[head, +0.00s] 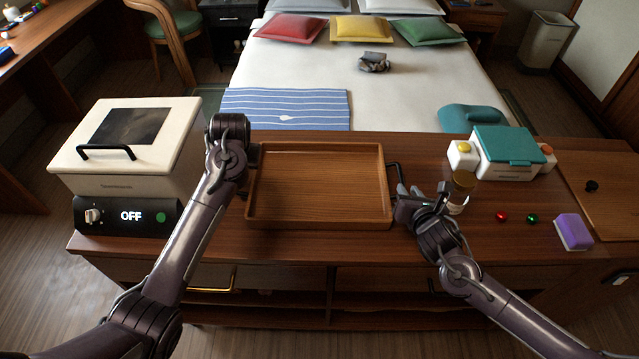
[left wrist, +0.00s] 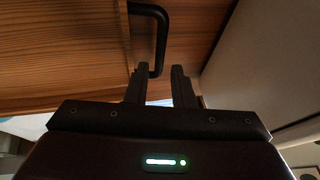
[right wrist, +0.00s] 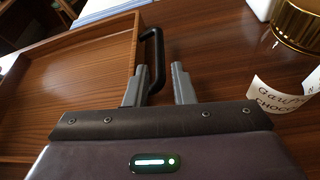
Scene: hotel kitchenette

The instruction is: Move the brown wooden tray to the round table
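The brown wooden tray (head: 318,190) lies flat and empty on the wooden counter, with a black handle on each short side. My left gripper (left wrist: 160,85) is open at the tray's left handle (left wrist: 161,42); the handle's end shows between and beyond the fingertips. In the head view my own arm mostly hides that gripper. My right gripper (right wrist: 159,84) is open at the right handle (right wrist: 156,58), whose bar reaches between the fingertips. It also shows in the head view (head: 408,192), right of the tray. I cannot tell whether any finger touches a handle. No round table is visible.
A gold-lidded jar (head: 461,188) stands close beside my right gripper. A white appliance (head: 130,150) stands left of the tray. A teal-lidded box (head: 507,152), red and green balls and a purple block (head: 573,232) are at right. The bed (head: 350,80) is behind the counter.

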